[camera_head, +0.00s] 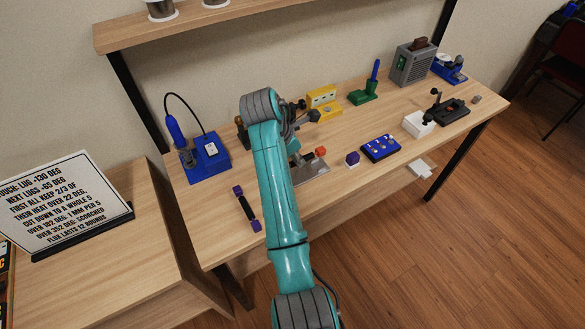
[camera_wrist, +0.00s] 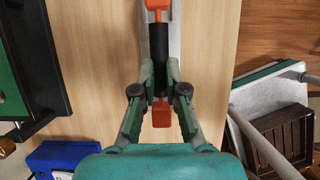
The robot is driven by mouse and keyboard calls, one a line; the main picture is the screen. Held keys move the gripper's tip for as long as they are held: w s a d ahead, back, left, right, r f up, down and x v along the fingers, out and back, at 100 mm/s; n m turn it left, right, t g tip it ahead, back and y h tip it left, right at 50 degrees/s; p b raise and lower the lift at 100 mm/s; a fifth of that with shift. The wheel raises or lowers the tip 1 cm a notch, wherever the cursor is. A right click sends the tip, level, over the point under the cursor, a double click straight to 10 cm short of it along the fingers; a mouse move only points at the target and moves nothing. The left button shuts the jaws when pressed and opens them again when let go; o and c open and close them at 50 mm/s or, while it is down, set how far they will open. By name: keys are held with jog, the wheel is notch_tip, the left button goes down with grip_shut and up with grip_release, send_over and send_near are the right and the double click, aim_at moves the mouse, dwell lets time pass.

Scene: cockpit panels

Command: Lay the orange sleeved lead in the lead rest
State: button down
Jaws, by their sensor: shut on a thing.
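The orange sleeved lead (camera_wrist: 160,85) has orange ends and a black sleeve in the middle. My gripper (camera_wrist: 160,76) is shut on its sleeve in the wrist view, with one orange end toward me and the other at the top edge. A grey strip shows behind the lead's far part; whether they touch cannot be told. In the head view my arm hides most of the gripper and lead. An orange block (camera_head: 320,152) shows at a grey plate (camera_head: 312,172) beside my arm; whether it is the lead's end is unclear. I cannot tell which thing is the lead rest.
A purple-ended lead (camera_head: 246,208) lies left of my arm. A blue soldering station (camera_head: 208,158) stands at the back left. A yellow block (camera_head: 323,102), a green stand (camera_head: 362,96) and a blue box (camera_head: 380,148) are to the right. The table's front left is mostly clear.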

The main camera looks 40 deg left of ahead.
aim_at(297, 170)
notch_tip(297, 170, down, 5)
jog(key=shift+a, duration=0.1)
jog(key=shift+f, duration=0.1)
dwell(0.3)
jog(key=c, duration=1.2)
grip_release()
jog(key=shift+f, duration=0.15)
